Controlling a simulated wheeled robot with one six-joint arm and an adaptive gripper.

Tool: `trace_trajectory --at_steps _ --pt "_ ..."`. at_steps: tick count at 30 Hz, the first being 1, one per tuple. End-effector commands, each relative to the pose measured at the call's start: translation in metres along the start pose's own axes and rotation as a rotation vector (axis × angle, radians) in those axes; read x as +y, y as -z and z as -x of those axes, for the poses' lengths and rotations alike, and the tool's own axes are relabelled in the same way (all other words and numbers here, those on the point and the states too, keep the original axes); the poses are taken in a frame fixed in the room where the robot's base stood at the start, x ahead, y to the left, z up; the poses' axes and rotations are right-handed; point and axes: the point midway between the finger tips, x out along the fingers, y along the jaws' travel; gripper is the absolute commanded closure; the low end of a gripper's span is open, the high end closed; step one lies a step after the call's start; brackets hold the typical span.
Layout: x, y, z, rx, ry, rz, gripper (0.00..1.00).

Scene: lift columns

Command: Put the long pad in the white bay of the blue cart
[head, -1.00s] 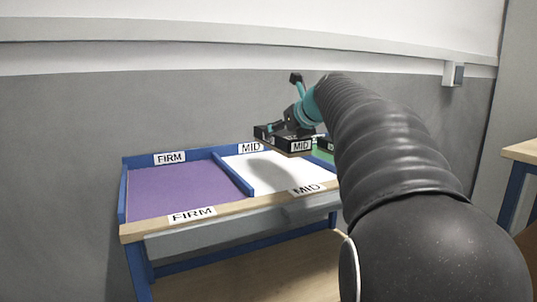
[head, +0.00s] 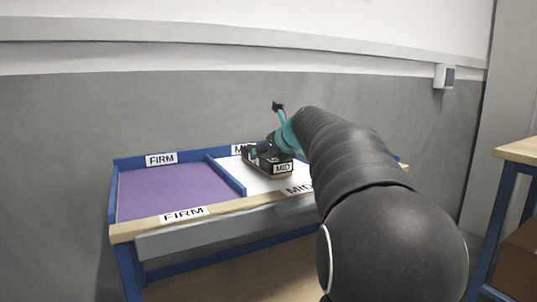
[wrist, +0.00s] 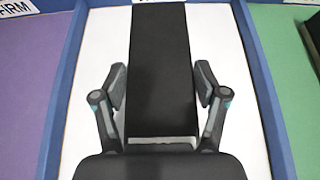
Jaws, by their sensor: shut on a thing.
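The long black pad (head: 281,174) carries a MID label on its end and lies level over the white bay (head: 232,168) of the blue cart (head: 225,172). My gripper (head: 268,153) is above the pad and shut on it. In the wrist view, the fingers of my gripper (wrist: 161,85) are on the two long sides of the pad (wrist: 160,50). The white floor (wrist: 88,60) shows on both sides of the pad, within the blue walls. I cannot tell whether the pad touches the floor.
A purple bay (head: 170,190) labelled FIRM is to the left of the blue divider. A green bay (wrist: 290,60) is to the right in the wrist view. A wooden-topped table (head: 518,150) stands at the far right. A grey wall (head: 60,150) is behind the cart.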

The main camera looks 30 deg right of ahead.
Motion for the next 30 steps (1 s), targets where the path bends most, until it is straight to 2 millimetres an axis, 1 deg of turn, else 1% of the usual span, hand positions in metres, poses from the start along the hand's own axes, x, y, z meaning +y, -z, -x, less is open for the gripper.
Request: trace_trajectory --at_steps 4,5,6,7,8,17,20,23,25,30 --pt "0.000 0.001 -0.001 -0.002 0.000 0.000 0.83" --pt "0.000 0.002 -0.001 0.000 0.000 -0.001 0.25" --pt "0.000 0.002 -0.001 0.000 0.000 -0.001 0.15" --pt "0.000 0.002 -0.001 0.000 0.000 -0.001 0.08" --pt "0.000 0.002 -0.001 0.000 0.000 -0.001 0.03" --pt "0.000 0.002 -0.001 0.000 0.000 0.000 0.03" --pt "0.000 -0.001 0.001 0.000 0.000 0.000 0.03" --pt "0.000 -0.001 0.011 -0.002 0.001 0.000 0.03" --pt "-0.001 -0.002 0.021 -0.003 0.002 0.000 0.03" --pt "-0.001 -0.002 0.056 -0.003 0.002 -0.001 0.03"
